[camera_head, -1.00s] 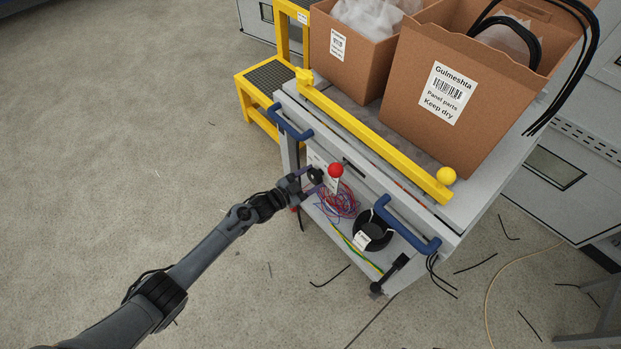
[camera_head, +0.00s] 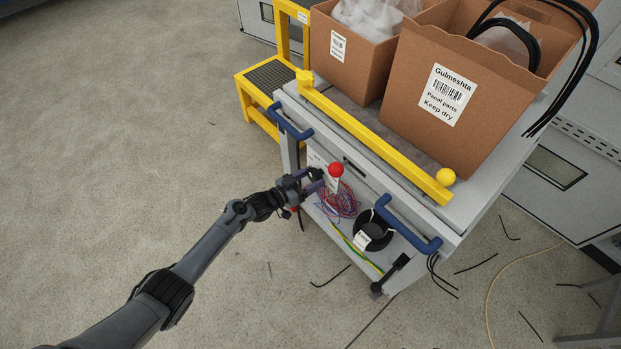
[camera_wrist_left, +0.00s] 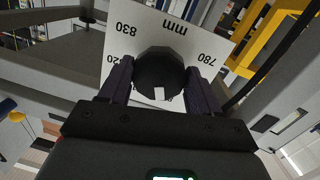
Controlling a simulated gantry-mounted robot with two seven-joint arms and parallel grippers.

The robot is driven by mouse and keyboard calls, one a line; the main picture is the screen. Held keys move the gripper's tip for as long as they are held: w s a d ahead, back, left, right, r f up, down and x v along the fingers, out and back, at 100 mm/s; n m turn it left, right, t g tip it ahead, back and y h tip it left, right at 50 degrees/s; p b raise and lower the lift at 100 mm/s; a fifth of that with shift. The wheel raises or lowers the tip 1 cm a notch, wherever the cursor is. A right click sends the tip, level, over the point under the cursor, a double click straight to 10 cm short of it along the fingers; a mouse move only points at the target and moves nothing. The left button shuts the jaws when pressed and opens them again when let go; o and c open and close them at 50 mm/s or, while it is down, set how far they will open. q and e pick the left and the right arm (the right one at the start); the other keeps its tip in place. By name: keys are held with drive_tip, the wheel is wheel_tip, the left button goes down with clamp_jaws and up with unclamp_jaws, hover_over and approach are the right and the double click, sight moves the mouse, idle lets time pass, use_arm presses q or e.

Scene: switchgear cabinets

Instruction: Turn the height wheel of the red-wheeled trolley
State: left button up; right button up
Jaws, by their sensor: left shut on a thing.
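The trolley (camera_head: 345,165) stands in the middle of the head view, with blue handles, a yellow bar and a red ball knob (camera_head: 336,170) on its front. My left gripper (camera_head: 318,180) is at the trolley's front, just left of the red knob. In the left wrist view, its fingers (camera_wrist_left: 160,90) are shut on a round black knob (camera_wrist_left: 160,68), one finger on each side. A white scale plate (camera_wrist_left: 128,45) marked in mm lies behind the knob, with 830 and 780 readable upside down. No red wheel rim shows. My right gripper is not in view.
Two cardboard boxes (camera_head: 432,90) stand on the trolley top. A yellow step (camera_head: 262,88) stands behind its left end. A black cable reel (camera_head: 372,232) and loose wires (camera_head: 336,201) lie on the lower shelf. Cable scraps litter the floor; the left floor is clear.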

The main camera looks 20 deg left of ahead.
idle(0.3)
use_arm(q)
drive_tip(key=o, duration=1.1)
drive_tip(key=shift+c, duration=0.2)
drive_tip(key=shift+s+a+r+p, duration=0.15)
drive_tip(key=shift+s+a+p, duration=0.15)
drive_tip(key=shift+s+p, duration=0.15)
drive_tip(key=p+v, duration=0.3)
drive_tip(key=v, duration=0.6)
drive_tip(key=shift+s+a+p, duration=0.2)
drive_tip(key=shift+s+p, duration=0.2)
